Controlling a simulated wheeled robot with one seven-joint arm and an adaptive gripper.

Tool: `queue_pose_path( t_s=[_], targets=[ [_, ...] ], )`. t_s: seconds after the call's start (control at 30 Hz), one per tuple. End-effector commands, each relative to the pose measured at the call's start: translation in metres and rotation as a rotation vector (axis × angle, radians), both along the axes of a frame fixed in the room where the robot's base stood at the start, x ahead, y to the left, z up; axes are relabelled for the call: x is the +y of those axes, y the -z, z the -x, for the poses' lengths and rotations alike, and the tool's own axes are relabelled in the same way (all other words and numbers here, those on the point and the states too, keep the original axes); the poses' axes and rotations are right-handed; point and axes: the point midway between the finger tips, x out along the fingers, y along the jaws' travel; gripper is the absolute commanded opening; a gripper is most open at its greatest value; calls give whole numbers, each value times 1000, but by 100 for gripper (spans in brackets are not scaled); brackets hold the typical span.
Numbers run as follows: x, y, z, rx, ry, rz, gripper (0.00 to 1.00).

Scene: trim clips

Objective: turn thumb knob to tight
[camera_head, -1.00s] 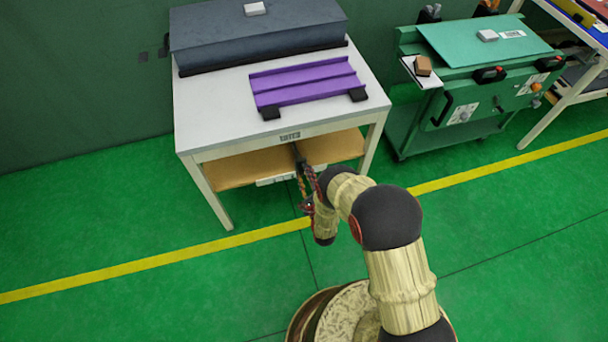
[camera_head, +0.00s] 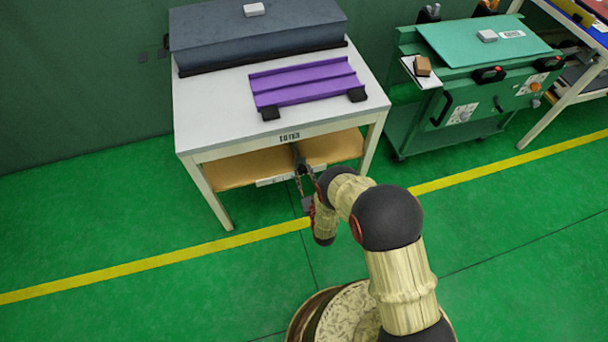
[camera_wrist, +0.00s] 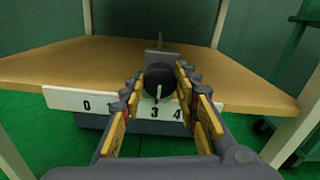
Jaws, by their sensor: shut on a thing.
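The thumb knob (camera_wrist: 160,80) is black and round, in the middle of the wrist view. A thin pale pointer on it points down, near the 3 on a white scale plate (camera_wrist: 62,98). The plate shows 0, 3 and 4; my left finger hides part of it between 0 and 3. My gripper (camera_wrist: 160,76) is shut on the knob, one finger on each side. In the head view my gripper (camera_head: 303,178) is at the front of the table's lower shelf, and the knob is too small there to make out clearly.
The wooden shelf (camera_head: 232,172) lies under the white table (camera_head: 215,110). A purple tray-like part (camera_head: 305,84) and a dark grey block (camera_head: 255,35) are on top. A green cart (camera_head: 470,115) stands to the right. The green floor in front is open.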

Motion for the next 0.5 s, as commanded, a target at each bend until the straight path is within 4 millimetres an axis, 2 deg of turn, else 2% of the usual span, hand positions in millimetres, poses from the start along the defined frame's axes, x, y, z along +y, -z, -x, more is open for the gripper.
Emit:
queue_pose_path(
  t_s=[0.47, 0.5],
  targets=[
    [0, 1, 0, 7, -1, -15, 6],
    [0, 1, 0, 7, -1, -15, 32]
  ],
)
